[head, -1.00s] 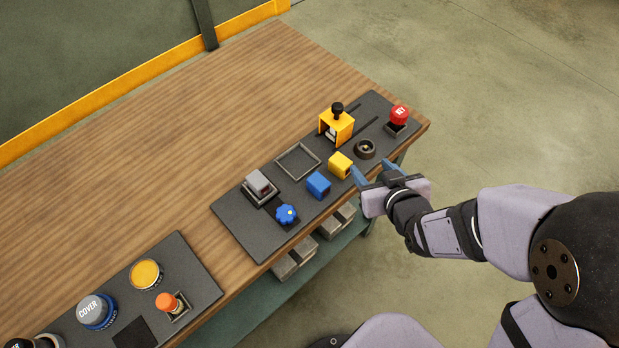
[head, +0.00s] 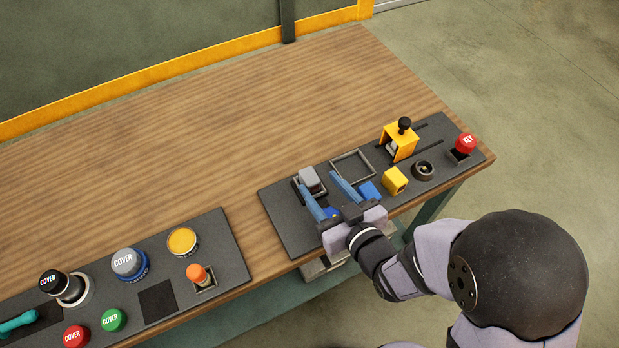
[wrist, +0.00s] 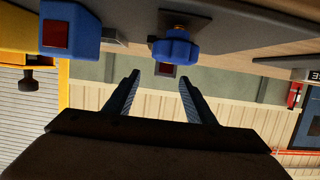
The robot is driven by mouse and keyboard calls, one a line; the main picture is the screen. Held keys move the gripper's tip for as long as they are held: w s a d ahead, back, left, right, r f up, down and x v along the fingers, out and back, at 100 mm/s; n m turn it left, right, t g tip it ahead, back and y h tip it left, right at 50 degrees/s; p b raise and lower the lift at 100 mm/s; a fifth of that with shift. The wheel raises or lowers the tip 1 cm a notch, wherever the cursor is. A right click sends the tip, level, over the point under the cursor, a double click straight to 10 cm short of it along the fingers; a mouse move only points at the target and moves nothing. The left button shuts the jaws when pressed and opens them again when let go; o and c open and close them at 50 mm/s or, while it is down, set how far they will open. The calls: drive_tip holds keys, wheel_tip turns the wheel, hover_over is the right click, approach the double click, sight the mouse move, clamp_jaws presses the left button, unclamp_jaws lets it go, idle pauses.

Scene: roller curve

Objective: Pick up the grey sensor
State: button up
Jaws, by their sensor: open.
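The grey sensor (head: 311,179) is a small grey block seated in a dark square holder on the right-hand black panel (head: 275,214). My gripper (head: 316,179) is open, its two blue fingers reaching over the panel from the front edge. In the head view the fingertips lie close to the sensor, one near its left side and one to its right; I cannot tell whether they touch it. In the wrist view the gripper (wrist: 158,79) shows empty, and a dark red face (wrist: 166,70) shows between the tips, partly hidden behind the blue star knob (wrist: 176,48).
Right of the gripper are a blue block (head: 370,190), a yellow block (head: 395,180), an empty square frame (head: 353,153), a yellow bracket with black knob (head: 400,143), a round socket (head: 422,169) and a red button (head: 465,144). Open wood lies behind.

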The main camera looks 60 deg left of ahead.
sight(310, 177)
drive_tip(key=shift+s+a+f+p, duration=0.1)
drive_tip(key=shift+a+p, duration=0.15)
drive_tip(key=shift+a, duration=0.1)
drive_tip(key=shift+s+a+f+p, duration=0.1)
drive_tip(key=shift+a+p, duration=0.1)
drive_tip(key=shift+a, duration=0.15)
drive_tip(key=shift+p+x, duration=0.65)
drive_tip(key=shift+x, duration=1.2)
drive_tip(key=shift+s+f, duration=0.1)
drive_tip(key=shift+s, duration=0.05)
drive_tip(key=c, duration=1.2)
drive_tip(key=shift+o, duration=0.2)
drive_tip(key=shift+r, duration=0.25)
